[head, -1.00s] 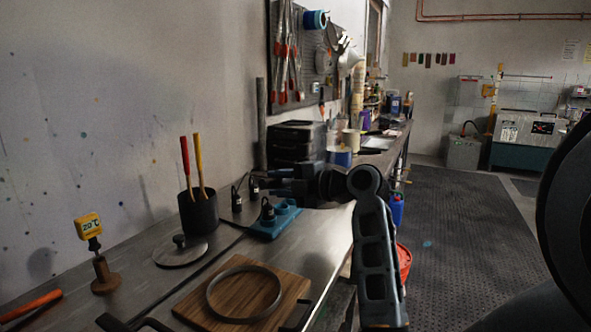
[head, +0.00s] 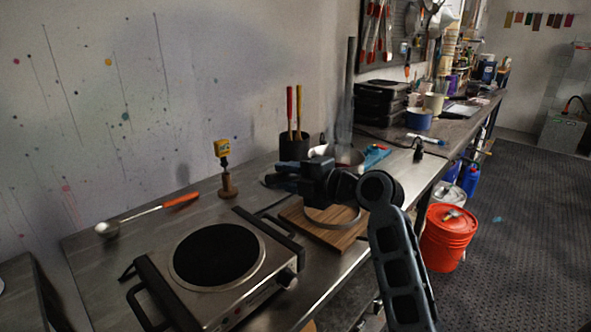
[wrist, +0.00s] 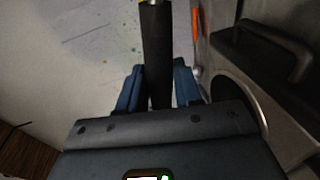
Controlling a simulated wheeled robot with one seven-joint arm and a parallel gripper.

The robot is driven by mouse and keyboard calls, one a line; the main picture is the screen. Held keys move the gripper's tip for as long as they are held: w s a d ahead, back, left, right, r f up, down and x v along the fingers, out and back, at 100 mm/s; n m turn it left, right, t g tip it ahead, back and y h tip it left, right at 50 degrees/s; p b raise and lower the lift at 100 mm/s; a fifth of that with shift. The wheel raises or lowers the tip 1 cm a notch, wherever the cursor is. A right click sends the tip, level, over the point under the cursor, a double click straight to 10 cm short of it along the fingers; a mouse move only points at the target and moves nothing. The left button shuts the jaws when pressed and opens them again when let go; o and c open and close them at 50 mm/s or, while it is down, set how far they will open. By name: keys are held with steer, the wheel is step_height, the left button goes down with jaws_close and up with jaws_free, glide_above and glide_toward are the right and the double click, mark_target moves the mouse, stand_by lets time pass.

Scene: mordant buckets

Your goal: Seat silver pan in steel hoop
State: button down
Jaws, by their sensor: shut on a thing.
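My gripper (head: 276,181) is above the bench between the hot plate and the back wall, with its fingers pointing left. It is shut on a long black handle (wrist: 157,50), which runs out between the two blue fingers in the wrist view. A silver, partly reddish shape that looks like the silver pan (head: 345,156) shows just behind my gripper. Its join to the handle is hidden. The steel hoop (head: 336,221) lies flat on a wooden board (head: 318,236), below and to the right of the fingers. My gripper and arm cover part of the hoop and board.
A hot plate (head: 217,254) with black side handles stands at the front left. A yellow thermometer on a wooden stand (head: 227,185), a ladle (head: 150,214) and a black cup of tools (head: 294,147) are along the wall. A red bucket (head: 447,240) is on the floor.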

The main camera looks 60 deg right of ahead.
steer(key=shift+a, duration=0.2)
steer(key=shift+f+b, duration=1.35)
steer(key=shift+f, duration=1.45)
steer(key=shift+d+b, duration=0.1)
steer(key=shift+b, duration=0.4)
steer(key=shift+f+b, duration=0.1)
steer(key=shift+b, duration=0.55)
steer(key=shift+f+b, duration=1.05)
steer(key=shift+b, duration=0.25)
